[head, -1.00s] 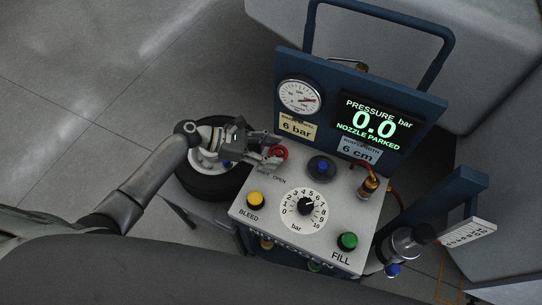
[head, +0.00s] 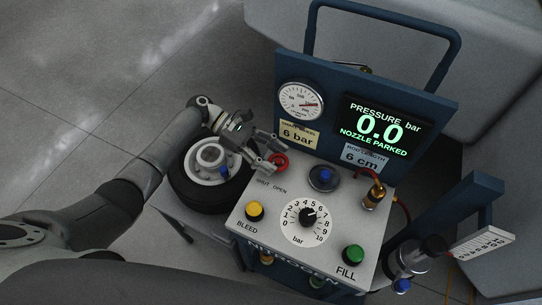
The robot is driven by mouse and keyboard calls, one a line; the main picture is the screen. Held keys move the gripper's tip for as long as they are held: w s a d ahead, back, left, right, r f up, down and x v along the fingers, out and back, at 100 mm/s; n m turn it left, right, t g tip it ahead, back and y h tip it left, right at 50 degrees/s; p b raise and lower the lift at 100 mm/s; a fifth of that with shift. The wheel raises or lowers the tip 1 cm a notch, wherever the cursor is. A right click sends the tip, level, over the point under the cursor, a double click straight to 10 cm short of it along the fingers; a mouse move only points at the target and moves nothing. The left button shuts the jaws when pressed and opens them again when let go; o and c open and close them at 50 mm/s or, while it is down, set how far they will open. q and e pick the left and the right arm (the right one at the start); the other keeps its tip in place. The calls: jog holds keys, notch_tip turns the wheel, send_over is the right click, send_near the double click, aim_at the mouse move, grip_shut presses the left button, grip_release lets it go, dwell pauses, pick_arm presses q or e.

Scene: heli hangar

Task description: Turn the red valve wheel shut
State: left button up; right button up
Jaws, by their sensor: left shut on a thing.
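The red valve wheel (head: 281,163) sits at the back left of the cart's grey top panel, beside the printed words SHUT and OPEN. My left gripper (head: 272,157) reaches in from the left and is shut on the wheel's left side. The fingers hide part of the wheel's rim. I cannot tell from the picture how far the wheel is turned. My right gripper is not in view.
The panel holds a yellow BLEED button (head: 255,210), a dial (head: 307,216), a green FILL button (head: 352,254) and a blue-capped knob (head: 324,177). The display (head: 379,129) reads 0.0 bar, NOZZLE PARKED. A tyred wheel (head: 205,201) lies left of the cart.

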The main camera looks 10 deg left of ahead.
pick_arm(q)
jog(key=o, duration=1)
jog(key=shift+o, duration=0.2)
jog(key=v, duration=1.2)
